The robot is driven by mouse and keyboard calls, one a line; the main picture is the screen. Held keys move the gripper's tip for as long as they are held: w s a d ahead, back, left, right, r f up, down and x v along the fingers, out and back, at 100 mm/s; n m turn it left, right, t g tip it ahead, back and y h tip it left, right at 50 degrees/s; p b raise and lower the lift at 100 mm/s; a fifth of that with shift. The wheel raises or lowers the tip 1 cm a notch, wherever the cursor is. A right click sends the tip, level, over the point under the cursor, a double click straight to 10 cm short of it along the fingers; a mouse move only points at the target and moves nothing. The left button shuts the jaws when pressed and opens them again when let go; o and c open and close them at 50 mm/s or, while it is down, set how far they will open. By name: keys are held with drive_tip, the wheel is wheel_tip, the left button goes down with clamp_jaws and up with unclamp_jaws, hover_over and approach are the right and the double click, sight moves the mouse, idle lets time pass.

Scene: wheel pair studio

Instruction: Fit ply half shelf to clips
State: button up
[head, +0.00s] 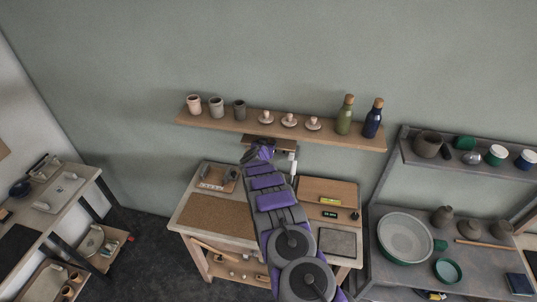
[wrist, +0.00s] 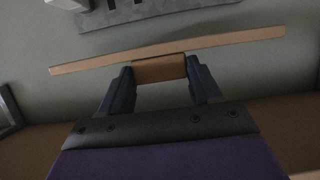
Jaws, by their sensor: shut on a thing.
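My gripper (head: 262,152) is raised at the wall, just under the long wall shelf. In the wrist view its two dark fingers (wrist: 160,80) are closed on a small brown wooden block (wrist: 160,69). A long thin pale wood strip (wrist: 215,41) runs across just beyond the block; it looks like the edge of the ply half shelf. In the head view a short brown board (head: 285,146) shows at my gripper, below the wall shelf, partly hidden by my arm. I cannot tell whether it touches anything. No clips can be made out clearly.
The wall shelf (head: 330,137) carries cups, small knobbed pieces and two bottles. Below it stands a workbench (head: 183,222) with a brown mat (head: 220,215). A small white fitting (head: 293,168) is near my gripper. A grey shelf (head: 400,157) with pots is at right.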

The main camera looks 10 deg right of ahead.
idle(0.4)
wheel_tip(320, 180, down, 5)
drive_tip(key=b, duration=0.4)
drive_tip(key=shift+f, duration=0.15)
drive_tip(key=shift+s+d+f, duration=0.1)
drive_tip(key=shift+s, duration=0.05)
idle(0.5)
drive_tip(key=shift+b, duration=0.6)
drive_tip(key=shift+f, duration=0.15)
drive_tip(key=shift+f+b, duration=0.65)
drive_tip(key=shift+f, duration=0.25)
drive_tip(key=o, duration=1.2)
drive_tip(key=shift+r, duration=0.1)
